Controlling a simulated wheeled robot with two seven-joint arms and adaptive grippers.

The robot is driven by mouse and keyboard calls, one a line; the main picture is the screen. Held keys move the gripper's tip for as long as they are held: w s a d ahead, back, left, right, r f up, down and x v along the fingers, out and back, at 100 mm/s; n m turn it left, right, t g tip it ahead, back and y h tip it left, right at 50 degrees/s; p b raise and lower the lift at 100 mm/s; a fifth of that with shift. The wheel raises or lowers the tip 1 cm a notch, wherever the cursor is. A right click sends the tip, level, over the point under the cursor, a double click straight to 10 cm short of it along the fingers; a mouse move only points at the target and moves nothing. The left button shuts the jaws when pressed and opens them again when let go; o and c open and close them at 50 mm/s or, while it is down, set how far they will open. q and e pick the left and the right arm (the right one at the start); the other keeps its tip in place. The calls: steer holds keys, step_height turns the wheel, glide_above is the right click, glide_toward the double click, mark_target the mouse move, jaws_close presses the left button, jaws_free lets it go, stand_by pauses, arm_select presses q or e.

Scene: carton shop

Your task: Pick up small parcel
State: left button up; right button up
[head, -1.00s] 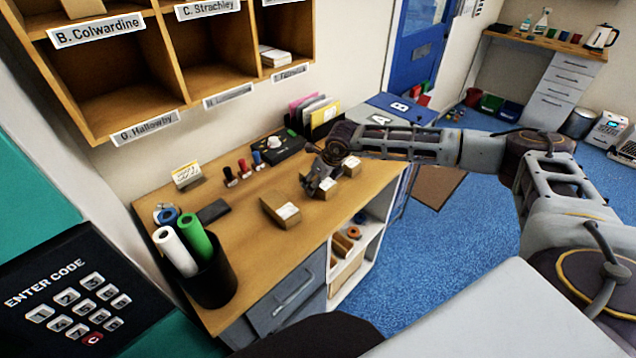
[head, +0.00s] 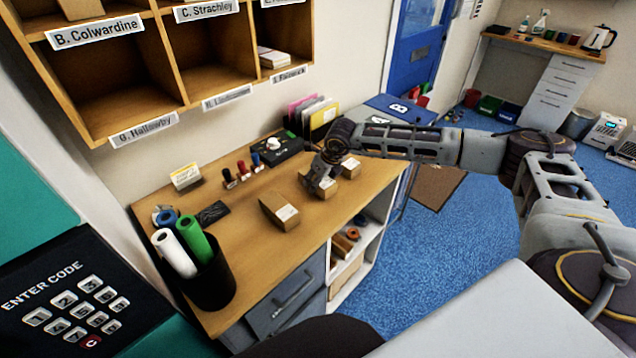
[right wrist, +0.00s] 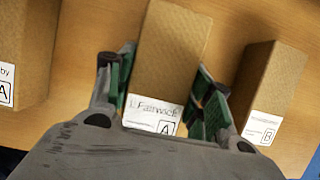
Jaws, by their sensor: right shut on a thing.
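Three brown cardboard parcels sit in a row on the wooden desk. My right gripper (right wrist: 163,95), seen from above in the head view (head: 320,181), is shut on this parcel, one green-padded finger on each side. I cannot tell whether the parcel is clear of the desk. My left gripper is not in view.
A parcel marked A (right wrist: 25,55) and one marked B (right wrist: 270,90) stand close on either side. The desk (head: 235,225) also holds stamps (head: 243,170), a file rack (head: 315,118) and a black pot of rolls (head: 210,285). Pigeonholes (head: 215,85) hang above.

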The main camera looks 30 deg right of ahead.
step_height(320, 180, up, 8)
steer(key=shift+f+b, duration=0.1)
steer(key=shift+b, duration=0.45)
steer(key=shift+r, duration=0.6)
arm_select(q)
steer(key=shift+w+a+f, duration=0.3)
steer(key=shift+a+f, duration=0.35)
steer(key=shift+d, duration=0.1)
arm_select(e)
steer(key=shift+s+f, duration=0.1)
